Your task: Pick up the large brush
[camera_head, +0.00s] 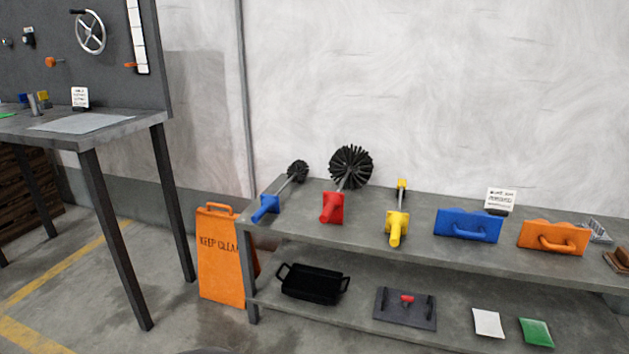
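The large brush (350,167) lies on the top shelf of a grey metal bench, left of its middle. It has a big round black bristle head toward the wall, a thin metal shaft and a red handle (332,207) toward me. To its left lies a smaller brush (297,171) with a small black head and a blue handle (265,208). To its right lies a tool with a yellow handle (397,228) and a small yellow end. My gripper is not in view.
The bench top (360,225) also holds a blue float (468,225), an orange float (553,237) and a small sign (500,199). A black tray (313,284) sits on the lower shelf. An orange "KEEP CLEAR" sign (219,265) stands at the bench's left end. A grey table (100,126) stands at left.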

